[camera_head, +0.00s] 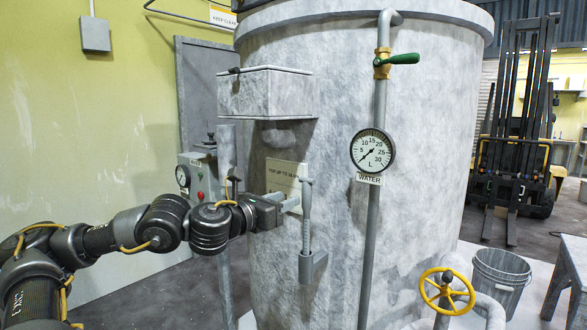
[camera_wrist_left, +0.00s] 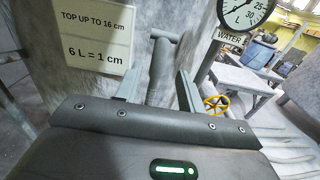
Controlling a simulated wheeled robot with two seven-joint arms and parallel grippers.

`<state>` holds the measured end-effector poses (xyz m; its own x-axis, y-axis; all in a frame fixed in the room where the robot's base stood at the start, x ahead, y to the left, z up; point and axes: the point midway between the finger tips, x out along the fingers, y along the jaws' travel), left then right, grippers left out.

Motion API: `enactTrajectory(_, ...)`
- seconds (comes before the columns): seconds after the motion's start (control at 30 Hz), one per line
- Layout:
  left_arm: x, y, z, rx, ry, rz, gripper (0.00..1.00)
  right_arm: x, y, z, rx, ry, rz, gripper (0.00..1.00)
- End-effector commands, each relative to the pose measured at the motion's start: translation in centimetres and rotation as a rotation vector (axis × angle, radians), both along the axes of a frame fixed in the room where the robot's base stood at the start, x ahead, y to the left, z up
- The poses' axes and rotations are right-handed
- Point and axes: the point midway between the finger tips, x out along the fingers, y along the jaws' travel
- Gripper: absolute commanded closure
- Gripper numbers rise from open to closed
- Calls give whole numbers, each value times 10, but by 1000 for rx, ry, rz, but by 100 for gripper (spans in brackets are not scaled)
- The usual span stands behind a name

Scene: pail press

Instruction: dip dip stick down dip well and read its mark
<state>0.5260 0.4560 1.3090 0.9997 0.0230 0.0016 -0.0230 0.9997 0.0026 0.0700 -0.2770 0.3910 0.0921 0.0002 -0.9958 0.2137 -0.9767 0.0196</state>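The dip stick (camera_head: 307,215) is a grey rod with a T-shaped top. It stands upright against the big tank, its lower end in a small grey holder (camera_head: 313,266). I cannot tell whether this holder is the dip well; no mark on the stick is readable. My left gripper (camera_head: 294,204) is at the upper shaft, just below the T-top. In the left wrist view the dip stick (camera_wrist_left: 160,72) shows between the two spread fingers of the left gripper (camera_wrist_left: 158,88), with gaps at both sides. My right gripper is not in view.
The sign (camera_wrist_left: 88,35) behind the gripper reads "TOP UP TO 16 cm" and "6 L = 1 cm". A WATER dial (camera_head: 373,151) hangs on a pipe right of the stick, its needle low on the left. A yellow handwheel (camera_head: 447,291) and a bucket (camera_head: 501,278) stand lower right.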

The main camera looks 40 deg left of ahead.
Motion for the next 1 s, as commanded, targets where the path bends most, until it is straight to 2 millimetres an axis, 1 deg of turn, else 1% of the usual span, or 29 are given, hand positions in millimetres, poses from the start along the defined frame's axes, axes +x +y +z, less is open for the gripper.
enactTrajectory(0.03,4,0,6,-8,0,-1,61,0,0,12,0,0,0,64)
enactTrajectory(0.2,21,-2,8,-11,1,-3,61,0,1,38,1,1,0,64)
enactTrajectory(0.27,30,0,7,-13,-2,0,61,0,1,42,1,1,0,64)
enactTrajectory(0.37,46,-1,6,-12,-1,-2,61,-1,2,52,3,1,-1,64)
enactTrajectory(0.57,76,-1,3,-9,0,-3,61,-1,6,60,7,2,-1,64)
enactTrajectory(0.63,74,0,0,-1,1,-2,69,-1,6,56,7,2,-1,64)
enactTrajectory(0.83,74,0,0,-2,2,-2,95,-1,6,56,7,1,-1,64)
enactTrajectory(0.87,74,0,0,-2,1,-2,97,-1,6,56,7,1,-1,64)
enactTrajectory(1.0,74,0,4,-2,0,-1,97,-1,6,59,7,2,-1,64)
